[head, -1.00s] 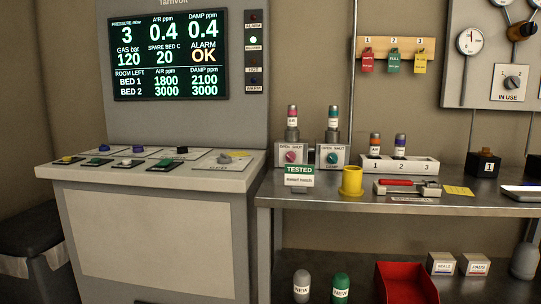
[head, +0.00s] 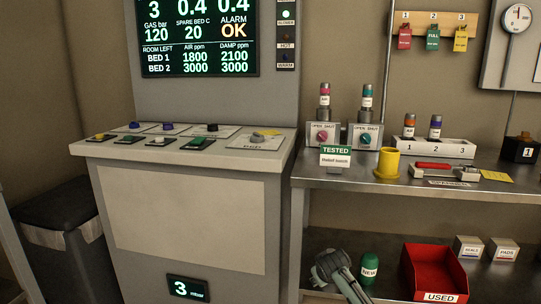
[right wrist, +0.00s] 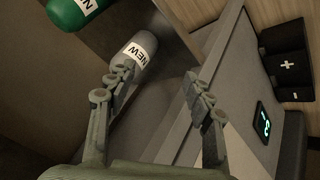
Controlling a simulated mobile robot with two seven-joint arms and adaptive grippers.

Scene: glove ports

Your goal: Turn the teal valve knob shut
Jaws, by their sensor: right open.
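The teal valve knob (head: 364,139) is on the front of a white box marked OPEN and SHUT, on the metal bench, with a teal-banded cylinder above it. Its exact pointer direction is too small to tell. A similar pink knob (head: 322,137) is on the box to its left. My right gripper (head: 325,268) is low by the lower shelf, well below the teal knob and apart from it. In the right wrist view my right gripper (right wrist: 158,84) is open and empty, with a grey NEW canister (right wrist: 138,54) just beyond one finger. My left gripper is out of view.
A green TESTED sign (head: 336,156) stands before the knobs, and a yellow cup (head: 388,164) to their right. Below are a green NEW canister (head: 370,268) and a red USED bin (head: 434,270). The grey console (head: 190,215) fills the left.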

